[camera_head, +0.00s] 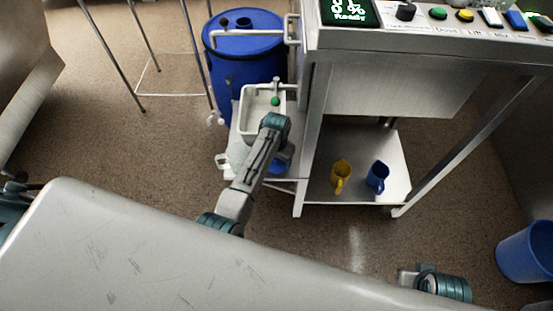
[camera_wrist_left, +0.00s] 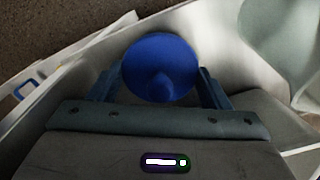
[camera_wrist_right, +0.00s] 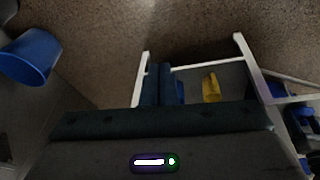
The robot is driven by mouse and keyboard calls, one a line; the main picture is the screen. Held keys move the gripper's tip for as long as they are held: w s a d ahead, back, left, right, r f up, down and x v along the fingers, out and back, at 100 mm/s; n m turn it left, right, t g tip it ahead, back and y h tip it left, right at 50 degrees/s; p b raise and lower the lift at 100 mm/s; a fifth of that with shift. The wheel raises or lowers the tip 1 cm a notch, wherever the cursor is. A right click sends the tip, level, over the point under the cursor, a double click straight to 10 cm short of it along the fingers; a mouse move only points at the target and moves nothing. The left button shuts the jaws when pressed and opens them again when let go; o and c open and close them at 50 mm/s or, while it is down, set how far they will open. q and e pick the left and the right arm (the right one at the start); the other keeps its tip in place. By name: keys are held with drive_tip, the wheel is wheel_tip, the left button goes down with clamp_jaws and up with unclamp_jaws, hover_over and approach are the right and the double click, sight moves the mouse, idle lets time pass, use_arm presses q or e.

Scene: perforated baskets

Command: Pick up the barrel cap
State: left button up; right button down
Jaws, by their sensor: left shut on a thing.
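The blue barrel cap (camera_wrist_left: 160,68), a round disc with a raised knob, sits between the two fingers of my left gripper (camera_wrist_left: 160,84) in the left wrist view. The fingers are shut on it, with pale tray-like walls around. In the head view my left arm reaches to the white tray beside the blue barrel (camera_head: 245,65), and its fingers are hidden. A blue patch shows beside the arm there; I cannot tell whether it is the cap. The barrel stands upright with dark openings on top. My right gripper (camera_wrist_right: 158,85) is shut and empty.
The white tray (camera_head: 246,118) holds a small green thing (camera_head: 275,101). A blue bin (camera_head: 528,250) stands at right. Thin metal legs rise left of the barrel.

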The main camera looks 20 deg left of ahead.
use_arm(q)
wheel_tip(320, 180, up, 4)
drive_tip(key=p, duration=0.4)
drive_tip(key=shift+f, duration=0.25)
drive_tip(key=s+p, duration=0.2)
drive_tip(key=s+d+p, duration=0.1)
drive_tip(key=s+p, duration=0.1)
drive_tip(key=shift+s+d+r, duration=0.1)
drive_tip(key=shift+d, duration=0.05)
use_arm(e)
drive_tip(key=s+d+f+g, duration=0.1)
drive_tip(key=s+f, duration=0.3)
drive_tip(key=f, duration=0.8)
drive_tip(key=s+d+f+g, duration=0.1)
drive_tip(key=s+d+f, duration=0.15)
drive_tip(key=f, duration=0.95)
drive_tip(key=s+f+p, duration=0.4)
drive_tip(key=s+f, duration=0.1)
drive_tip(key=s, duration=0.4)
use_arm(q)
drive_tip(key=s+d+p, duration=0.3)
drive_tip(key=s+p, duration=0.2)
drive_tip(key=s, duration=0.6)
drive_tip(key=shift+d+r, duration=0.3)
drive_tip(key=shift+r, duration=0.15)
use_arm(e)
drive_tip(key=shift+s+r, duration=1.85)
drive_tip(key=shift+s, duration=0.3)
